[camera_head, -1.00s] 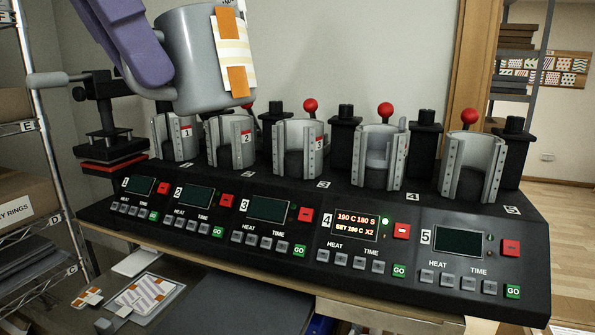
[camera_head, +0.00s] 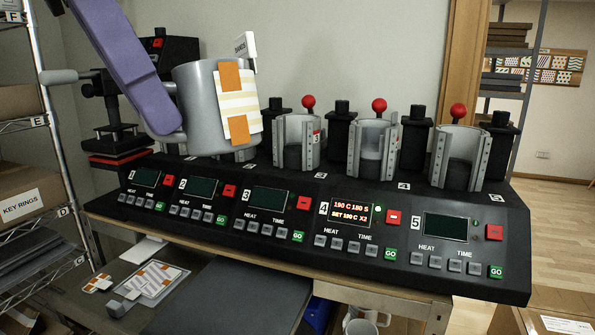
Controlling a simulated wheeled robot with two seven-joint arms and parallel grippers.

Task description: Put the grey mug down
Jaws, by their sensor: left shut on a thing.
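The grey mug (camera_head: 201,115) is upright, slightly tilted, with a cream-striped sheet (camera_head: 239,103) held on its side by orange tape. My left gripper (camera_head: 165,118), purple, comes down from the upper left and is shut on the mug at its left side. The mug is in front of press stations 1 and 2 of the mug press (camera_head: 300,232) and hides them; I cannot tell whether its base touches anything. Station 3 (camera_head: 296,143) and station 5 (camera_head: 459,158) look empty. Station 4 (camera_head: 371,148) seems to hold something grey. My right gripper is not in view.
Display 4 (camera_head: 350,214) is lit, with a green lamp; the other displays are dark. A dark mat (camera_head: 225,297) and printed sheets (camera_head: 152,282) lie on the table below. A wire shelf (camera_head: 45,130) with boxes stands at the left.

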